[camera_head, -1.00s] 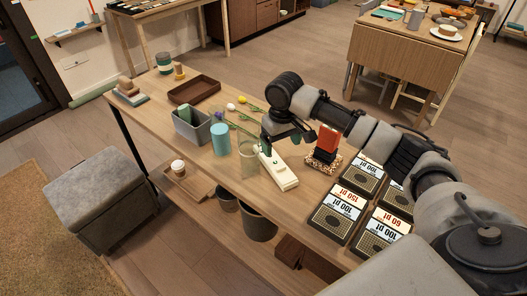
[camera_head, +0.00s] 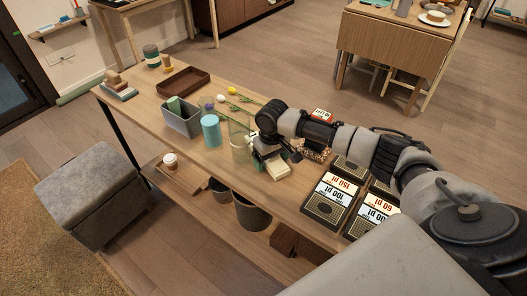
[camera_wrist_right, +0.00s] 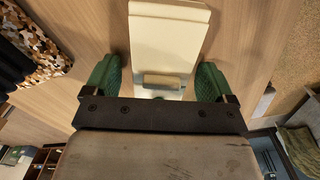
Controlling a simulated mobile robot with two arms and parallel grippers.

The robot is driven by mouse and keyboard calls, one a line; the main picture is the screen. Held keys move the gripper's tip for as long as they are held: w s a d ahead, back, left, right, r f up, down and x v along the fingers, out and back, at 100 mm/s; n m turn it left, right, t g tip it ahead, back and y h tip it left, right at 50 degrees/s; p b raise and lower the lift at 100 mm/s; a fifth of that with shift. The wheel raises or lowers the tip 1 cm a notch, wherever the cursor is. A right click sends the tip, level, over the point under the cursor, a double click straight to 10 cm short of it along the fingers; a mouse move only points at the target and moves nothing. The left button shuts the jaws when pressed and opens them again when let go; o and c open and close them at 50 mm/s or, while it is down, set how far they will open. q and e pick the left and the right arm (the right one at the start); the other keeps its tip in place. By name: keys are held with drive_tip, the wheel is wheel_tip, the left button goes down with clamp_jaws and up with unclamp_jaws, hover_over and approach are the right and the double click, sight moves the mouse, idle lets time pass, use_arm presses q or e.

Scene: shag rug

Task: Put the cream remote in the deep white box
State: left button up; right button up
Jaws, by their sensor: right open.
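The long cream object that appears to be the cream remote (camera_head: 278,170) lies on the wooden table near its front edge. My right gripper (camera_head: 266,150) is right over it and hides its far part. In the right wrist view the remote (camera_wrist_right: 168,40) lies lengthwise between the two green fingers of my open right gripper (camera_wrist_right: 160,78), with visible gaps on both sides. A small raised beige block shows on it. No deep white box can be made out; a grey open box (camera_head: 184,124) stands further left on the table. My left gripper is not in view.
A clear glass (camera_head: 239,153) stands just left of my right gripper, beside a blue cylinder (camera_head: 211,130). Several dark boxes with number labels (camera_head: 327,201) lie to the right. A brown tray (camera_head: 184,82) and flower stems lie farther back.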

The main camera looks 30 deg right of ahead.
drive_tip(key=c, duration=1.1)
drive_tip(key=shift+r, duration=0.15)
